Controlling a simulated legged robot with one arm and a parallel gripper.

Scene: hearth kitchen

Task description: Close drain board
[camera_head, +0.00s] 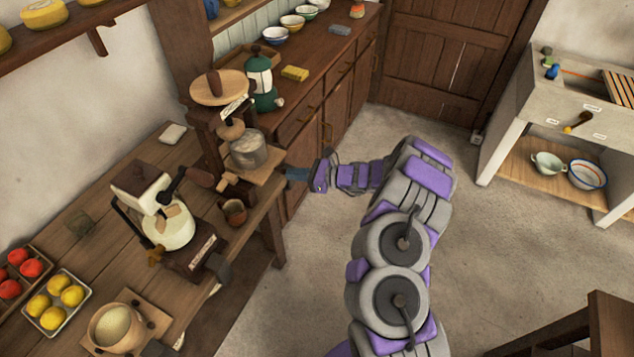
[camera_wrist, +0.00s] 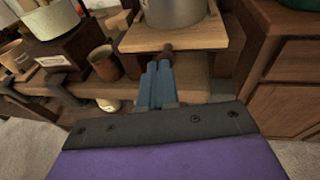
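The wooden board (camera_head: 268,168), which looks like the drain board, juts out at the counter's front under a grey metal pot (camera_head: 247,150). In the wrist view, the board (camera_wrist: 205,42) has a small dark knob (camera_wrist: 168,51) on its front edge, and the pot (camera_wrist: 175,12) stands on top. My gripper (camera_head: 288,174) is at the board's front side. In the wrist view, my gripper's blue fingers (camera_wrist: 158,68) are together, their tips right at the knob. Nothing shows held between them; whether they touch the knob is unclear.
A brown cup (camera_head: 235,211) stands left of the board, near a grinder-like device with a cream bowl (camera_head: 168,230). A green lantern (camera_head: 262,80) stands on the cabinet behind. A stone sink table (camera_head: 570,100) is at the right. The floor (camera_head: 300,270) between is clear.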

